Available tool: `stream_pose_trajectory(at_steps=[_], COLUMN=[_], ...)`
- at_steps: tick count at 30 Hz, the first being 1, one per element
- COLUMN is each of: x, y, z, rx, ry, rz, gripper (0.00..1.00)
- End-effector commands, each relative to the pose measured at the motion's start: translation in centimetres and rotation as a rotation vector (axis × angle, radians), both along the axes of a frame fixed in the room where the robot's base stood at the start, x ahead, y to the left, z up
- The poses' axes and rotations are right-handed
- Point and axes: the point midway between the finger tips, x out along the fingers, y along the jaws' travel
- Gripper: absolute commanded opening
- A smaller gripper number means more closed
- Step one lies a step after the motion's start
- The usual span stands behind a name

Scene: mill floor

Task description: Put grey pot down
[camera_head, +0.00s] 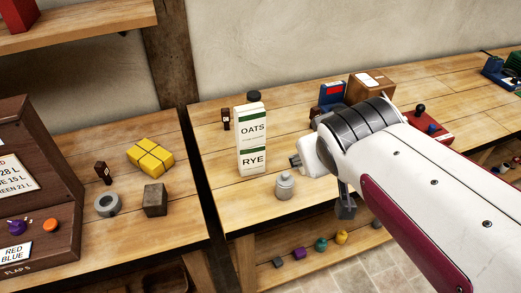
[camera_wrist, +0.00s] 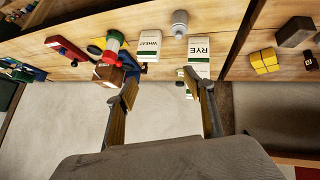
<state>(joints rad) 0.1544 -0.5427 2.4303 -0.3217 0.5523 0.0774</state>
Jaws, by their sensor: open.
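The grey pot (camera_head: 285,186), small with a knobbed lid, stands upright on the right wooden bench near its front edge, just right of the OATS/RYE carton. In the wrist view the pot (camera_wrist: 180,24) shows beyond the fingertips, between and above the RYE and WHEAT cartons. My gripper (camera_wrist: 167,90) is open, its two fingers wide apart with nothing held between them. The pot is clear of both fingers. In the head view my gripper is mostly hidden by my white arm, to the right of the pot.
The OATS/RYE carton (camera_head: 251,138) stands close to the pot. A WHEAT carton (camera_wrist: 149,46) and a red-and-green item (camera_wrist: 114,44) stand nearby. A gap separates the left bench, which holds a yellow bundle (camera_head: 150,158) and grey block (camera_head: 155,200).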

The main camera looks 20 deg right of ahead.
Motion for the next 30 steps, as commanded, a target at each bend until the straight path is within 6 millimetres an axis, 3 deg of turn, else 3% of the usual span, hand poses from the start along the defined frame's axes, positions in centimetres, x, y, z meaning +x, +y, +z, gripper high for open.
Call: stream_pose_trajectory(at_steps=[6, 12, 17, 30], x=[-5.9, -9.3, -10.2, -10.1], y=[5.6, 8.8, 9.6, 9.5], z=[-2.1, -3.2, -3.5, -3.5], rx=[0.157, 0.246, 0.267, 0.267], ry=[0.107, 0.178, 0.197, 0.196], rz=[0.035, 0.075, 0.086, 0.085], gripper=[0.53, 0.53, 0.53, 0.53])
